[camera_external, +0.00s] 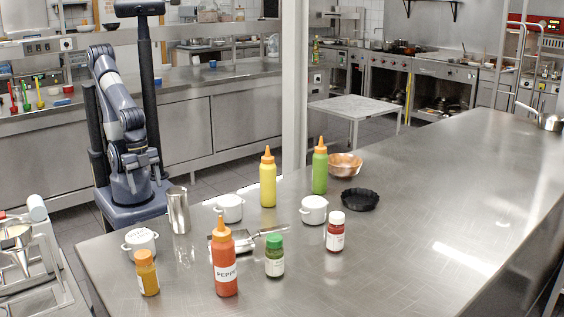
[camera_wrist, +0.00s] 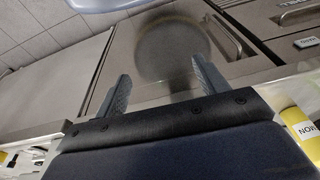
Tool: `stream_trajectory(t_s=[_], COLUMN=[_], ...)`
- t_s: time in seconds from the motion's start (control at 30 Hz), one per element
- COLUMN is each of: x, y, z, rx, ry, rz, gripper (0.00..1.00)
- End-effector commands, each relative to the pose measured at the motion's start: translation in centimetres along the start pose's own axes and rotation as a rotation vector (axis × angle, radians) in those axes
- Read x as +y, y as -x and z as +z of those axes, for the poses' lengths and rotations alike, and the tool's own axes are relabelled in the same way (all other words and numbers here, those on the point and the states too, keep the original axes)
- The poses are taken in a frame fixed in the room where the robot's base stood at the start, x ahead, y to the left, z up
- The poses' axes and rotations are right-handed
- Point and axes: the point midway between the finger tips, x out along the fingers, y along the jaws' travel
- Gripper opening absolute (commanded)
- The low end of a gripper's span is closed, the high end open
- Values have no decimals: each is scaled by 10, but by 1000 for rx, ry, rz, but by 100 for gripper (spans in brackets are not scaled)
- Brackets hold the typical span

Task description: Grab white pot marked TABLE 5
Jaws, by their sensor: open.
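Three small white pots with handles stand on the steel counter in the external view: one at the front left (camera_external: 141,243), one in the middle (camera_external: 230,208) and one further right (camera_external: 314,210). The left pot seems to carry dark marking, but I cannot read it; no TABLE 5 text is legible on any pot. My gripper (camera_wrist: 161,68) is open, with nothing between its fingers in the wrist view. My arm is folded behind the counter's left end, apart from the pots. The gripper is hard to make out in the external view.
Near the pots stand a steel cup (camera_external: 179,210), a red bottle (camera_external: 224,265), a yellow bottle (camera_external: 268,182), a green bottle (camera_external: 320,170), spice jars (camera_external: 275,262) and a metal scoop (camera_external: 245,243). A black dish (camera_external: 360,199) and copper bowl (camera_external: 345,165) lie behind.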

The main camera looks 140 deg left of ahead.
Motion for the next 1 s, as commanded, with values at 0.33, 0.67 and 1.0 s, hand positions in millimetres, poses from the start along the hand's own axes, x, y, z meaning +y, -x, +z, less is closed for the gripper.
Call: stream_trajectory(t_s=[0.33, 0.67, 1.0], x=[0, 5, 40], y=[-1, 12, 45], z=[3, -30, -163], rx=[-6, -26, -100], ry=[2, -1, -10], rz=[1, 7, 22], gripper=[90, 90, 90])
